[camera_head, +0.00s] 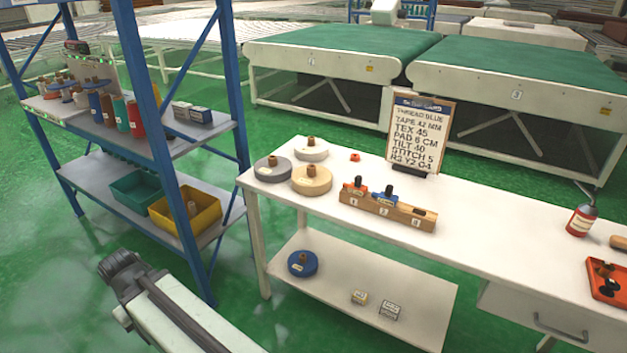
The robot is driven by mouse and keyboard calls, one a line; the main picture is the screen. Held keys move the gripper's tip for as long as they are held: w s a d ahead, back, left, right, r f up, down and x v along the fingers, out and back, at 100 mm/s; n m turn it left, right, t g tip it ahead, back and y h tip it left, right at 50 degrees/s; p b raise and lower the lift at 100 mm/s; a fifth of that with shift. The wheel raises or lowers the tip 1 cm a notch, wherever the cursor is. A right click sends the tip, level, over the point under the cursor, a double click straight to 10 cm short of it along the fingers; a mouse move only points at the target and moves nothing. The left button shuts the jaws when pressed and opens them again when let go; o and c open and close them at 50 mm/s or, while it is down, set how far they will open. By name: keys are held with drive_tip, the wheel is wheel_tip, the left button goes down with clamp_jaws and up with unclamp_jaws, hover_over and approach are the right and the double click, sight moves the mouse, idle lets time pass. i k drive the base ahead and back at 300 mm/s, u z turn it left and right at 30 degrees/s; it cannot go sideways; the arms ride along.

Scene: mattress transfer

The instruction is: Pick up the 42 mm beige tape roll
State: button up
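A beige tape roll (317,186) with a brown core lies flat at the left end of the white table, near its front edge. A paler cream roll (317,154) lies behind it, and a grey roll (268,175) lies to its left. The small labels on the rolls are too small to read, so I cannot tell which is 42 mm. A sign board (420,135) on the table reads "TAPE 42 MM" among other lines. Part of my arm shows at the bottom left, apart from the table. My gripper is not visible.
A wooden block (385,214) with numbered slots and coloured items stands right of the beige roll. A small orange ring (355,157) lies behind. A blue-framed shelf (150,90) stands left of the table. A blue roll (302,263) lies on the table's lower shelf.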

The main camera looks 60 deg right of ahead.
sight(310, 179)
drive_tip(key=z, duration=0.05)
drive_tip(key=i, duration=0.9)
drive_tip(key=u, duration=0.1)
